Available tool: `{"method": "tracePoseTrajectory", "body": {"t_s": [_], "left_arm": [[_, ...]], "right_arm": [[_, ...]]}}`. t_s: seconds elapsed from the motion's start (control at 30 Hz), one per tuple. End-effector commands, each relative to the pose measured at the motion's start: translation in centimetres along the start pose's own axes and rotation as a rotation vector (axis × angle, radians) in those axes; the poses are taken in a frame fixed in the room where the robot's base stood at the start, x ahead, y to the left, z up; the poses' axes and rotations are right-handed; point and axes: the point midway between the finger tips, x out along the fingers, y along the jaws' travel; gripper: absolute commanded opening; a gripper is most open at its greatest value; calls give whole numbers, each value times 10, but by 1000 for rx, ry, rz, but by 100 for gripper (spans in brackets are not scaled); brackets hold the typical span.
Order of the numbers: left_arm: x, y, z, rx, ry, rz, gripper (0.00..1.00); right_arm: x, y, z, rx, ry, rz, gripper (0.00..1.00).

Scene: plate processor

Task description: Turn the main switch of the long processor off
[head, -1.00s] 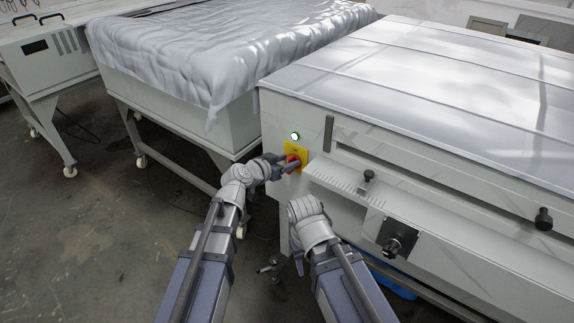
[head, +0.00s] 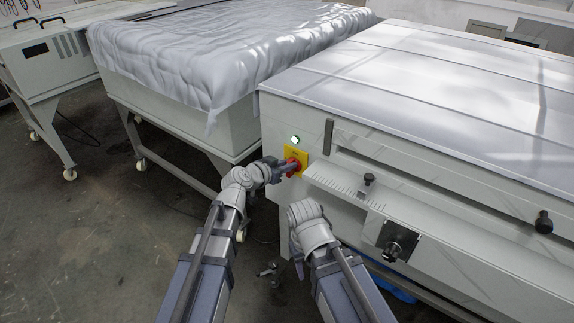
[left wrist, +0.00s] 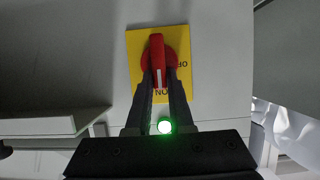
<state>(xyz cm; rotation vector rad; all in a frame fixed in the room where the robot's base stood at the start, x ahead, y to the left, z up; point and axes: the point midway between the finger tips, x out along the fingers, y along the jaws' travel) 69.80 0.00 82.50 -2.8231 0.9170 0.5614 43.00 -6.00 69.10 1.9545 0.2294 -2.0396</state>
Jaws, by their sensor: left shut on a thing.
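The long processor (head: 350,185) stands at the right with a yellow switch plate (head: 303,157) on its near end. The red main switch (head: 293,164) is on that plate. My left gripper (head: 287,168) is at the switch, its fingers closed on both sides of the handle. In the left wrist view the red handle (left wrist: 157,55) has its white-marked end between the fingers (left wrist: 160,82), toward the ON lettering. The OFF lettering is at the right of the plate (left wrist: 136,45). My right arm's wrist is bent below the processor's ledge; its fingers do not show clearly.
A green lamp (head: 295,140) glows beside the switch plate. A ledge (head: 340,185) and black knobs (head: 544,221) stick out from the processor's front. A sheet-covered table (head: 215,55) stands behind at the left. The floor at the left is clear.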

Motion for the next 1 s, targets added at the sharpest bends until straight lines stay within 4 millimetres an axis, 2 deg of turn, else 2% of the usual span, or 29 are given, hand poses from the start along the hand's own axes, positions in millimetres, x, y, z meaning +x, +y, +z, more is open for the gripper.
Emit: {"method": "tracePoseTrajectory", "body": {"t_s": [0.37,0.67,1.0], "left_arm": [[1,-4,1,-79,1,32,0],[2,-10,4,-309,0,128,0],[4,-17,10,-607,-1,253,0]], "right_arm": [[2,0,0,0,0,0,50],[10,-1,-1,0,0,0,50],[28,-3,-2,0,0,0,50]]}}
